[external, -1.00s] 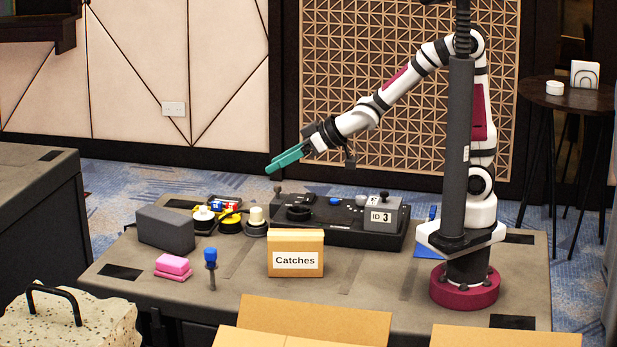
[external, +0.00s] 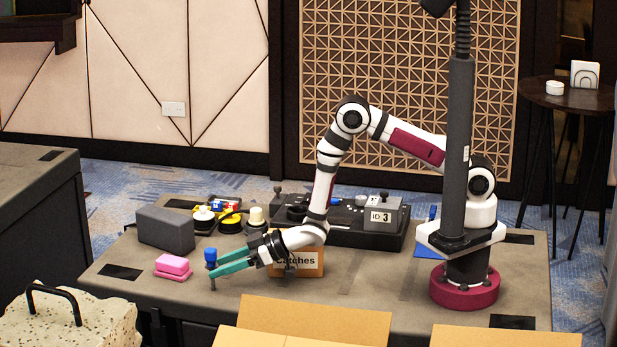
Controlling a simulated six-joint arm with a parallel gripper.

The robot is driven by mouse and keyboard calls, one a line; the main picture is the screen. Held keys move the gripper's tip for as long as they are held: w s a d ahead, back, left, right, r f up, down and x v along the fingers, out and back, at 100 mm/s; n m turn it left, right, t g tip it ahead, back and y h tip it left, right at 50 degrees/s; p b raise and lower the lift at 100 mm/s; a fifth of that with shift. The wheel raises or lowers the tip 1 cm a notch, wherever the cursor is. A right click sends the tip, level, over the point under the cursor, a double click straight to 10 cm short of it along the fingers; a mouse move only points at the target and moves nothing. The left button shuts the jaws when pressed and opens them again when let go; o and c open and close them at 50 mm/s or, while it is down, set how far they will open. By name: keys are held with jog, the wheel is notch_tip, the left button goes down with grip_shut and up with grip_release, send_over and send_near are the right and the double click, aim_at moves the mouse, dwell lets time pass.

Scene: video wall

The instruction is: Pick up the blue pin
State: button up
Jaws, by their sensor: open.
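The blue pin (external: 210,255) stands upright on the grey table, with a blue head and a grey shaft. My gripper (external: 213,264) has teal fingers and is low over the table, pointing left. Its fingers are open, with their tips at the pin, just below the blue head. The tips overlap the shaft in the picture and hide part of it. I cannot tell whether they touch it.
Pink blocks (external: 173,266) lie left of the pin, with a dark grey box (external: 166,229) behind them. The Catches box (external: 310,264) stands behind my wrist. A black console (external: 340,229) is at the back. Open cardboard flaps (external: 315,320) are in front.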

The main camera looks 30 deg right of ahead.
jog(key=x, duration=0.5)
jog(key=shift+w+a+f, duration=0.1)
jog(key=shift+a+f, duration=0.05)
jog(key=shift+a, duration=0.15)
grip_shut()
